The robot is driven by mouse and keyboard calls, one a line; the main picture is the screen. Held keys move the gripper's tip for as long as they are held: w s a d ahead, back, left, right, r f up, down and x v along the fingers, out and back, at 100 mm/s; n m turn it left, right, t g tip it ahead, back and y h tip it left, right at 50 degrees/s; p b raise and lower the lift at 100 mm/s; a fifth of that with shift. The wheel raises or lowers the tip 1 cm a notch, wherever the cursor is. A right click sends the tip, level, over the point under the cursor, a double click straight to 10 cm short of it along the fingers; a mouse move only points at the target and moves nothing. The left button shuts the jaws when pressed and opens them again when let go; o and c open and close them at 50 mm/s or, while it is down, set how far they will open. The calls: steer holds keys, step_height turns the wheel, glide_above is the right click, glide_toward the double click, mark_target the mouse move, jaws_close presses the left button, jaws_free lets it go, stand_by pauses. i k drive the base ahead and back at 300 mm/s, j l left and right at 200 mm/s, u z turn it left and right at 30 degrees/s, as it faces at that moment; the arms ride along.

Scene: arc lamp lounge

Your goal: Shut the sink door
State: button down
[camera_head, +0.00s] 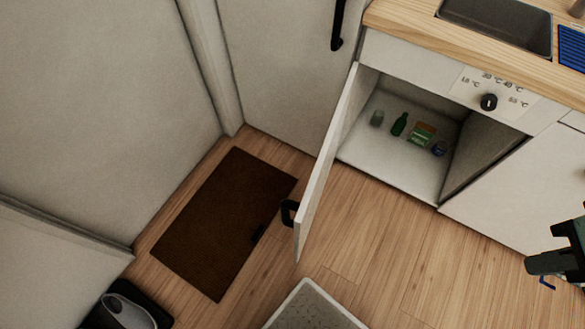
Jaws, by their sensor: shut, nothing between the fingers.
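The sink door (325,167) is a white panel, swung wide open from the cabinet under the sink. It is seen nearly edge-on, hinged at the cabinet's left side. Its black handle (289,212) is on the outer face near the free edge. The open cabinet (385,150) holds a green bottle (400,124), a green-and-orange box (422,134), a small jar (377,118) and a small blue item (439,149). My gripper (532,265) is at the right edge, partly cut off. It is shut and empty, well apart from the door.
A wooden counter (400,22) with a sink (495,22) is above. Wood floor (400,240) between door and gripper is clear.

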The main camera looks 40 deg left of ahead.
mark_target(306, 210)
steer(key=j+u, duration=0.4)
steer(key=i+j+u, duration=0.1)
steer(key=j+u, duration=0.35)
steer(key=k+j+u, duration=0.1)
steer(key=k, duration=0.4)
